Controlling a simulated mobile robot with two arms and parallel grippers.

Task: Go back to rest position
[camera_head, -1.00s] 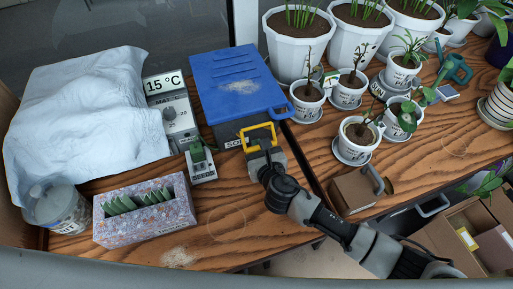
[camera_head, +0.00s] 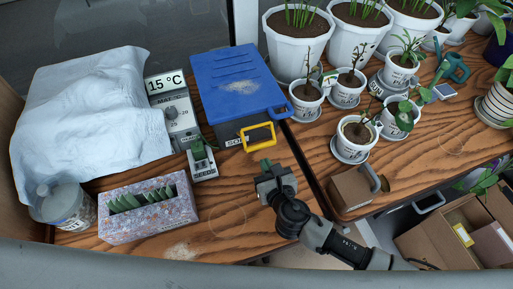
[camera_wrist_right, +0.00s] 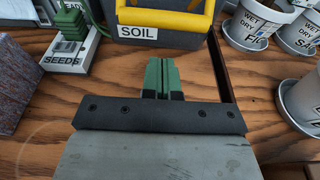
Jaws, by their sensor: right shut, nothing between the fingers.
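My right gripper (camera_head: 265,164) is over the wooden table, just in front of the soil bin (camera_head: 222,130) with its blue lid (camera_head: 238,82) and yellow handle (camera_head: 258,134). In the right wrist view its green fingertips (camera_wrist_right: 162,76) are together with nothing between them, short of the bin's SOIL label (camera_wrist_right: 138,32). The yellow handle also shows there (camera_wrist_right: 170,20), apart from the fingers. My left gripper is in neither view.
A stone-patterned planter (camera_head: 148,208), a seeds holder (camera_head: 202,161) and a temperature controller (camera_head: 172,112) stand left of my right gripper. Small potted plants (camera_head: 352,140) stand on the right table. A brown box (camera_head: 350,190) is near its front edge. Bare wood (camera_head: 228,222) lies front-left of the gripper.

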